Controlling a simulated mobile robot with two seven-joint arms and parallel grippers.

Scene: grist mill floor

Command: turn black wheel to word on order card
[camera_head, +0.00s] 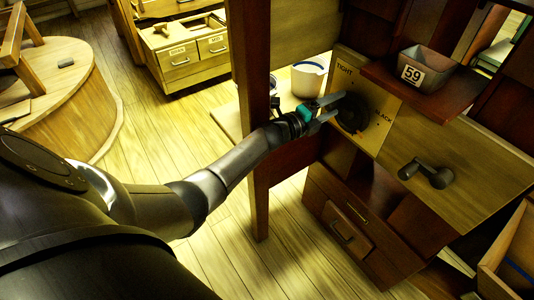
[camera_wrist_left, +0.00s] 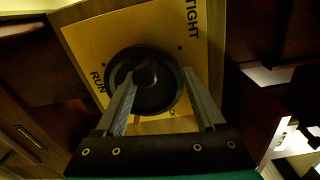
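The black wheel (camera_head: 352,113) sits on a yellow panel (camera_head: 378,132) fixed to a dark wooden frame. In the left wrist view the wheel (camera_wrist_left: 168,92) has a round raised knob, and the panel (camera_wrist_left: 120,33) shows TIGHT and RUN. My left gripper (camera_head: 330,107) is in front of the wheel. Its fingers (camera_wrist_left: 158,74) stand apart, and the knob appears between their tips. I cannot tell whether they touch it. No order card is recognisable. My right gripper is not in view.
A grey bin (camera_head: 428,70) labelled 59 stands on a dark shelf (camera_head: 440,97) right of the panel. A dark crank handle (camera_head: 428,173) is below it. A wooden post (camera_head: 256,130) stands close to my left forearm. A white pot (camera_head: 308,79) is behind.

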